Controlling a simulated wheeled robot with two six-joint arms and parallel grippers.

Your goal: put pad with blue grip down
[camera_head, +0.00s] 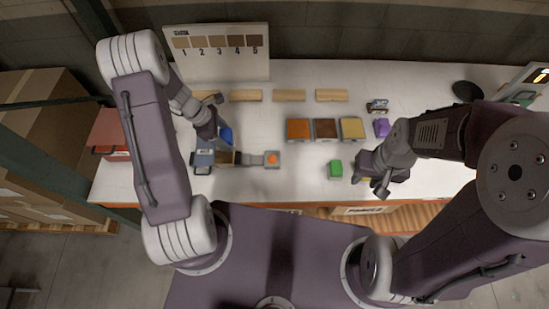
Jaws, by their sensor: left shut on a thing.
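The pad with blue grip (226,135) shows as a small blue patch at the left of the white worktop. My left gripper (219,132) is shut on it, just above a dark tray with a brown patch (225,157). The gripper hides most of the pad, and I cannot tell whether the pad touches the surface below. My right gripper (378,178) is low over the right front of the worktop, right of a green block (335,169). A bit of yellow shows beneath it; its fingers are not clear.
Orange, brown and yellow trays (325,129) stand mid-table. Wooden strips (289,95) lie behind them, before a numbered sample board (216,52). A small block with an orange spot (272,159) sits right of the dark tray. A purple item (381,128) is farther right. A red box (110,134) is far left.

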